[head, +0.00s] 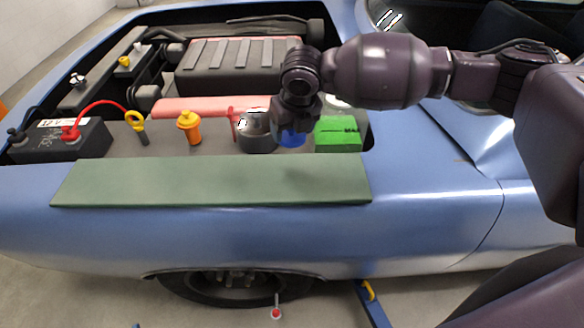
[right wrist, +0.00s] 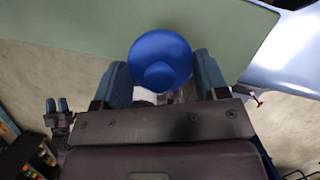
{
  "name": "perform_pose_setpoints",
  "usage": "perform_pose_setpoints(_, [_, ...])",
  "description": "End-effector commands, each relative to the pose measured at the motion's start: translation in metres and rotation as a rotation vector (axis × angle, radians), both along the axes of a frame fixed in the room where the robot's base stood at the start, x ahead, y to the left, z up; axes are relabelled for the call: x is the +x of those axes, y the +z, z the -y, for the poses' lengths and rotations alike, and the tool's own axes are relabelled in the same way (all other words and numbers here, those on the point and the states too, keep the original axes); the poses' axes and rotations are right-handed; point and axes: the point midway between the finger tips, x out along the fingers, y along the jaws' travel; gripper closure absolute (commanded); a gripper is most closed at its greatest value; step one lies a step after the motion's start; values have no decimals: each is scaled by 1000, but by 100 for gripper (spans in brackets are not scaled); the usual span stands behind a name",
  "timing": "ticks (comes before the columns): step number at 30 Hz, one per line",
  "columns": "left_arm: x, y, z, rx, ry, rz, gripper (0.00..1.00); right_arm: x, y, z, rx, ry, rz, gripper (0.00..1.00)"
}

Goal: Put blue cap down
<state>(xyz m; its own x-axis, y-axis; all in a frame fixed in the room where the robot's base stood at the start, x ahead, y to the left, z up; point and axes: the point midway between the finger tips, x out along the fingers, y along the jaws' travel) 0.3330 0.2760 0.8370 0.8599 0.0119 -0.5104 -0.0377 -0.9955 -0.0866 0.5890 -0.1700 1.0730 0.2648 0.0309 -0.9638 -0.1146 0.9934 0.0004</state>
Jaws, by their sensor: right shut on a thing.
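The blue cap (head: 292,139) is between the fingers of my right gripper (head: 293,126), mostly hidden by it in the head view. In the right wrist view the cap (right wrist: 160,58) shows as a round blue disc with a raised middle, held between the two fingers of my right gripper (right wrist: 166,85). Beyond it in that view lies the green mat (right wrist: 80,25). A small dark part with two blue prongs at the left of that view looks like my left gripper (right wrist: 57,105); whether it is open is too small to tell.
The green mat (head: 210,185) on the blue fender is bare. Near my gripper are a grey round neck (head: 257,135) and a green box (head: 338,136). An orange cap (head: 189,126), a yellow dipstick ring (head: 136,121) and a battery (head: 60,142) stand further left.

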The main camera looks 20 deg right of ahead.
Motion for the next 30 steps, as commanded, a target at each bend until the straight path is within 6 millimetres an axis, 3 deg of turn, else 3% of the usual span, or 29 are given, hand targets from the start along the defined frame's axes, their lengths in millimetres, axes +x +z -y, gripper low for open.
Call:
perform_pose_setpoints(3, [-2,-2,0,0,2,-4,57,-1,-27,0,0,-2,-4,56])
perform_pose_setpoints(10, [-10,-6,-1,0,6,-18,57,-1,-71,0,0,-2,-3,56])
perform_pose_setpoints(20, [-7,-5,-1,0,4,-13,57,0,-93,0,0,-3,-1,56])
perform_pose_setpoints(27, [-4,-4,0,-1,3,-8,57,-1,-124,0,1,-3,-2,56])
perform_pose_setpoints(30, [-3,-4,0,0,2,-6,57,0,-128,0,1,-2,0,56])
